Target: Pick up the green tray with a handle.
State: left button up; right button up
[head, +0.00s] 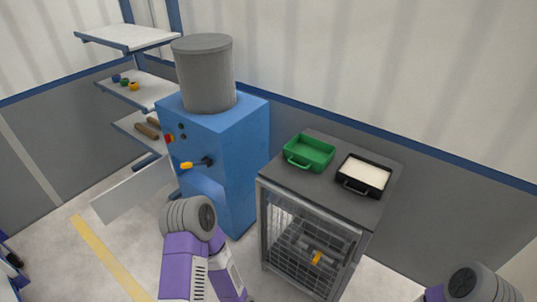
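The green tray (309,153) with a handle on its front side sits upright on the dark top of a metal cabinet (345,205), near the cabinet's left edge. It looks empty, and nothing touches it. My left arm shows as purple links and a grey joint at the bottom, left of the cabinet, but its gripper is not visible. Only a small part of my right arm shows at the lower right, and its gripper is out of view too.
A black tray (345,184) with white contents and a handle sits right of the green tray. A blue machine (238,135) with a grey drum (205,75) stands left of the cabinet. Wall shelves (130,36) hang at upper left. The floor at lower left is mostly clear.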

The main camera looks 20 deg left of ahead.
aim_at(304, 152)
jog(key=u, duration=2.05)
jog(key=i, duration=1.75)
jog(key=z, duration=0.75)
